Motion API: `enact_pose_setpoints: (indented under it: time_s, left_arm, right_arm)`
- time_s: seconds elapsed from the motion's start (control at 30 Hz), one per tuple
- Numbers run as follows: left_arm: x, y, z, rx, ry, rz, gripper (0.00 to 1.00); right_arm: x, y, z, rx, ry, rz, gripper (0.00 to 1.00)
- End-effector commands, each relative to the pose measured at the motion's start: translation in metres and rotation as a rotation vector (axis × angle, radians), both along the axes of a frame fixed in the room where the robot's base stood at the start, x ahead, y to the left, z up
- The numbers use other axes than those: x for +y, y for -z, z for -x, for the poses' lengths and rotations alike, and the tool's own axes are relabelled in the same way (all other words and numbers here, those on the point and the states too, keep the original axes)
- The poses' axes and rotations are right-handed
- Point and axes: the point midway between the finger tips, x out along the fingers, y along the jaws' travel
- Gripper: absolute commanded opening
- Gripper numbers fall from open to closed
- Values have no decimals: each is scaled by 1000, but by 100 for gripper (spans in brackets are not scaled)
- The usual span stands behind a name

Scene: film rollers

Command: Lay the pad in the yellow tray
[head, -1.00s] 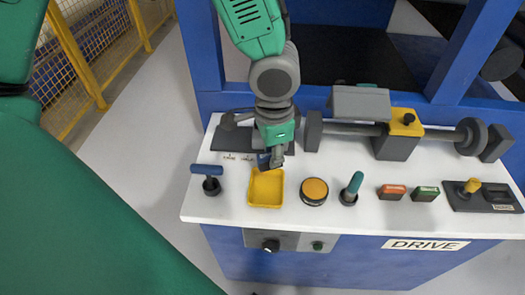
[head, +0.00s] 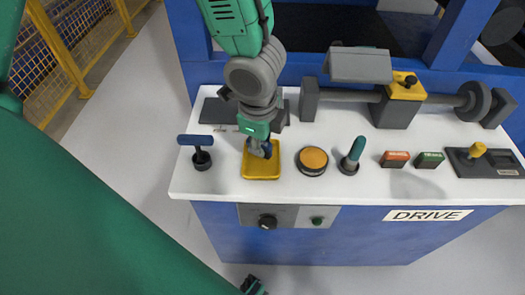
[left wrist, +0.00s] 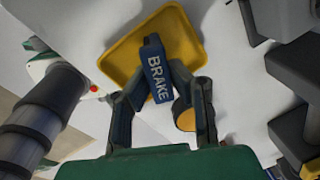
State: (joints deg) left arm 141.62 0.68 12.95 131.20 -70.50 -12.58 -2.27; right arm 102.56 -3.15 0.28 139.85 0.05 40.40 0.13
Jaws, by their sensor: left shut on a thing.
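The pad (left wrist: 157,66) is a blue block with BRAKE in white letters. My left gripper (head: 261,153) is shut on it, with a finger on each side in the left wrist view (left wrist: 158,85). The yellow tray (head: 261,173) is a shallow square on the white console top. In the left wrist view the pad overlaps the tray (left wrist: 122,57), its near end reaching past the tray's rim. In the head view the gripper is over the tray's far part and mostly hides the pad. I cannot tell whether the pad touches the tray floor.
A blue-topped T-handle (head: 198,150) stands left of the tray, and an orange round button (head: 312,160) close to its right. Beyond are a teal lever (head: 353,154), an orange switch (head: 395,159) and a green switch (head: 429,160). A grey roller assembly (head: 360,66) stands behind.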

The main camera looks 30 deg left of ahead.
Motion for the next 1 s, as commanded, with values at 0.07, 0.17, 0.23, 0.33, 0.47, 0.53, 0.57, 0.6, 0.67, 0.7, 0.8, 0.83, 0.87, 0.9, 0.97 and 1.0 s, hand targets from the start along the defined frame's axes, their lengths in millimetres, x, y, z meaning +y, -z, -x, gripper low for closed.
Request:
enact_pose_setpoints:
  time_s: [0.07, 0.17, 0.23, 0.33, 0.47, 0.53, 0.57, 0.6, 0.67, 0.7, 0.8, 0.83, 0.87, 0.9, 0.97, 1.0]
  left_arm:
    - [-1, 16, 0, 0, 2, -1, 0]
    - [-2, 19, -1, -1, 1, -1, 0]
    - [-3, 17, 0, -1, 1, -1, 0]
    - [-2, 17, 0, -1, 0, -1, 0]
    - [-1, 21, 0, 0, 0, 0, 0]
    - [-1, 22, 0, 0, 0, 0, 25]
    - [0, 22, 0, 0, 0, 1, 35]
    - [0, 22, 0, 0, 0, 1, 35]
    - [0, 21, 0, 0, 0, 1, 35]
    - [0, 21, 0, 0, 0, 1, 35]
    - [-1, 21, 0, 0, 0, 0, 35]
    - [-1, 21, 0, 0, 0, 0, 35]
    - [-1, 21, 0, 0, 0, 0, 35]
    - [-1, 20, 0, 0, 0, 0, 35]
    - [-1, 16, 0, 0, -1, 1, 35]
    - [-2, 12, 0, -1, -1, 1, 35]
  right_arm:
    - [0, 11, 0, 0, 0, 0, 40]
    - [0, 13, 1, 1, 0, 0, 40]
    - [0, 11, 0, 1, 0, 0, 40]
    - [0, 11, 0, 0, 0, 0, 40]
    - [0, 14, 0, 0, 1, 0, 40]
    - [0, 14, 0, 1, 1, 0, 40]
    - [0, 14, 0, 1, 1, 0, 40]
    - [0, 14, 0, 1, 1, 0, 40]
    - [0, 14, 0, 1, 0, 0, 40]
    - [0, 14, 0, 1, 0, 0, 40]
    - [0, 14, 0, 1, 0, 0, 40]
    - [0, 14, 0, 1, 0, 0, 40]
    - [0, 13, 0, 1, 0, 0, 40]
    - [0, 12, 0, 1, 0, 0, 40]
    - [0, 9, 0, 1, 0, 0, 40]
    - [0, 7, 0, 1, 0, 0, 40]
